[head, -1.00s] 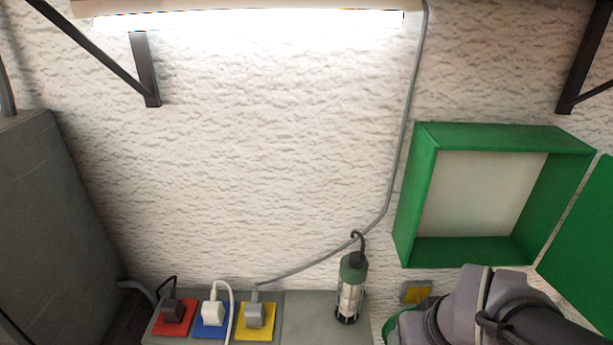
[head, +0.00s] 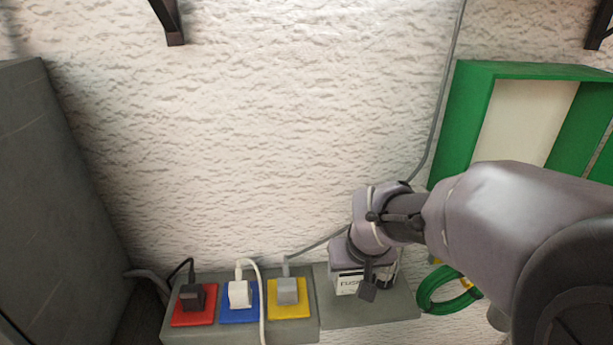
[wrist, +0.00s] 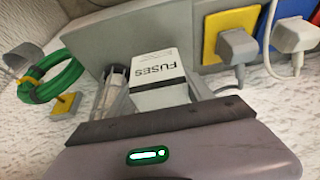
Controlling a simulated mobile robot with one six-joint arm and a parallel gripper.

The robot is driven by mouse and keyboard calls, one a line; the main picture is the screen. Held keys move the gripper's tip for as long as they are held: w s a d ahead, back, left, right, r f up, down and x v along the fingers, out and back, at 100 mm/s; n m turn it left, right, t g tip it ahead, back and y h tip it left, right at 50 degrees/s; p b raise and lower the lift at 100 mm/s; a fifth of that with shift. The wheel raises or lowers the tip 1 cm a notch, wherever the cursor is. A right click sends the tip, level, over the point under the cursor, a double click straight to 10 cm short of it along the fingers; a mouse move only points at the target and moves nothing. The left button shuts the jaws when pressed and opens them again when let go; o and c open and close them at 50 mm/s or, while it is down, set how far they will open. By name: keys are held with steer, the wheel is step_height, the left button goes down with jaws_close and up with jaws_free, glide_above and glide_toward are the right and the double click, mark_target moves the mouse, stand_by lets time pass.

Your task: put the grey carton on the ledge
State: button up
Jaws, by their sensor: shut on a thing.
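In the wrist view the ledge (wrist: 90,40) lies behind the carton. I cannot tell whether the carton touches the ledge. The gripper hides part of the carton and of the ledge's back.
Left are red (head: 194,318), blue (head: 238,314) and yellow (head: 289,310) sockets with plugs and cables. Right are a green hose coil (head: 432,294) and an open green cabinet (head: 468,120).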

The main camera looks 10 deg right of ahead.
mark_target(346, 280)
steer(key=f, duration=0.1)
steer(key=f+b, duration=0.2)
steer(key=f, duration=0.1)
steer(key=shift+w+a, duration=0.3)
steer(key=shift+w, duration=0.1)
steer(key=shift+r, duration=0.2)
steer(key=shift+f, duration=0.15)
steer(key=o, duration=1.4)
